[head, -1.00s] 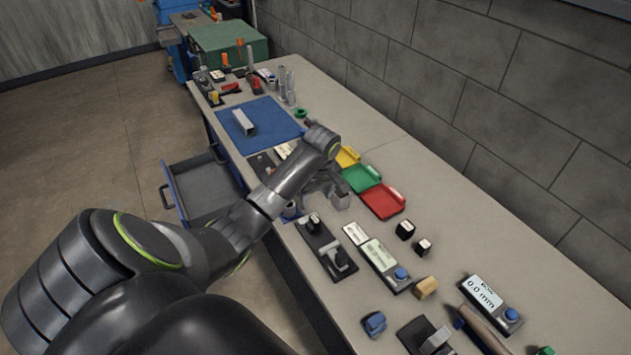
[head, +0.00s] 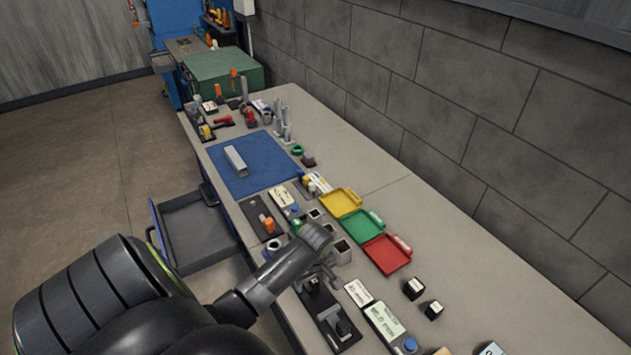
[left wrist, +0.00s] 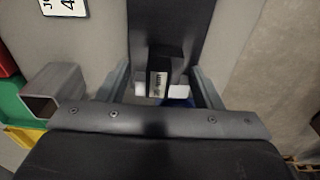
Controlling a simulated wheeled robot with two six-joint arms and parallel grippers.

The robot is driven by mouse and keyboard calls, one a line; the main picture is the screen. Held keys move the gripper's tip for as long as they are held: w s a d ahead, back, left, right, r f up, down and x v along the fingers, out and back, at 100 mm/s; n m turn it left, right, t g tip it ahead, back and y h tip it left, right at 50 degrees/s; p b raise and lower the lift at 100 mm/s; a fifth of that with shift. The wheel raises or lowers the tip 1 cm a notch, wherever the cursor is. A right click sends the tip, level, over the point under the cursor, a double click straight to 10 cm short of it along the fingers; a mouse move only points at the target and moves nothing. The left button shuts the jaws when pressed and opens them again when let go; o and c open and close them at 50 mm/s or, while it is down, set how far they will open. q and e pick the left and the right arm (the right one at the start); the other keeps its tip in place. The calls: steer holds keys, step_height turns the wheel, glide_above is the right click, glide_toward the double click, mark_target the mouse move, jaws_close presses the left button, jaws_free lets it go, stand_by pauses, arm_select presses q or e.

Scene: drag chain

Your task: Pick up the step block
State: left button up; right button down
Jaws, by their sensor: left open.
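A grey elongated block (head: 236,160) lies on the blue mat (head: 265,178) in the head view; I cannot make out steps on it, nor tell surely that it is the step block. In the left wrist view the left gripper (left wrist: 165,88) is open. Between its fingers show a dark block with a white label (left wrist: 158,80) and white and blue parts beneath. Nothing is visibly held. My right gripper is out of view.
Yellow (head: 340,201), green (head: 361,226) and red (head: 387,253) trays stand right of the gripper. A hollow square tube (left wrist: 52,92) is beside the left finger. An open drawer (head: 195,230) juts out left.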

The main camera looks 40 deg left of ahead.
arm_select(q)
steer(key=shift+s+d, duration=0.1)
steer(key=shift+s, duration=0.05)
steer(key=shift+s+d+r, duration=0.1)
steer(key=shift+s+r, duration=0.05)
steer(key=shift+c, duration=0.5)
steer(key=c, duration=0.5)
steer(key=shift+c, duration=1)
jaws_close()
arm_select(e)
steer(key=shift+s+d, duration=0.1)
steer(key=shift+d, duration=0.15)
